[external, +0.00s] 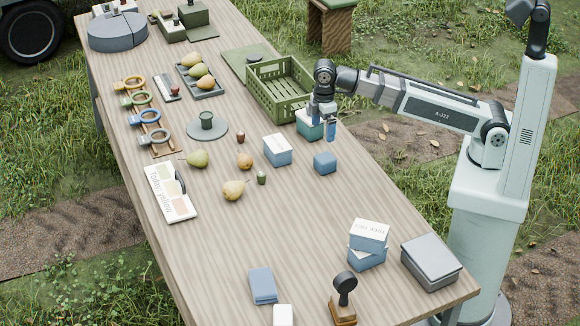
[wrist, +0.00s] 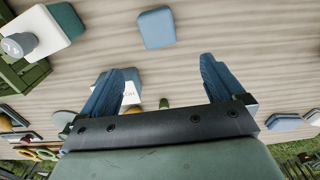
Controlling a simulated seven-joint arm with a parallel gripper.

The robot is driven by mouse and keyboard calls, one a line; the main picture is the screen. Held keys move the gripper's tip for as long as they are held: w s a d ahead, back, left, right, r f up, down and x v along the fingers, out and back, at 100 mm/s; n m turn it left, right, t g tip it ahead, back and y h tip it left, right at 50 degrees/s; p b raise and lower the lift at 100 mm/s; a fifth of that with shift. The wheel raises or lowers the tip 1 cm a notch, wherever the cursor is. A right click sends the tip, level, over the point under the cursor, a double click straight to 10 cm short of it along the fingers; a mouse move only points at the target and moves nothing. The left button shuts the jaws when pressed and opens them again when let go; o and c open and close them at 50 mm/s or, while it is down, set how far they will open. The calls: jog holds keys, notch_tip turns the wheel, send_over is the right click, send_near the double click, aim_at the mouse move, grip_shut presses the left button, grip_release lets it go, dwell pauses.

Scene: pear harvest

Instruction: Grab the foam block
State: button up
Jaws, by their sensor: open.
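A small plain blue block (external: 325,163), the likely foam block, sits alone on the wooden table. In the wrist view it is the blue block (wrist: 156,28) at the top, beyond the fingertips and apart from them. My gripper (external: 331,132) is above the table, close to the block and a little behind it in the external view. Its two blue fingers (wrist: 163,70) are spread apart with nothing held. A white-topped blue box (external: 277,149) stands to the block's left and shows partly behind a finger in the wrist view (wrist: 131,92).
A green crate (external: 262,105) and a teal box with a pale top (external: 304,127) stand close behind my gripper. Two stacked boxes (external: 368,237), a grey case (external: 431,262) and a stamp (external: 343,300) are toward the front. The table right around the block is clear.

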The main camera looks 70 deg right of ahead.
aim_at(322, 158)
jog(key=shift+n, duration=0.4)
jog(key=shift+f, duration=6.95)
jog(key=shift+c, duration=0.2)
jog(key=c, duration=1)
jog(key=shift+r, duration=0.1)
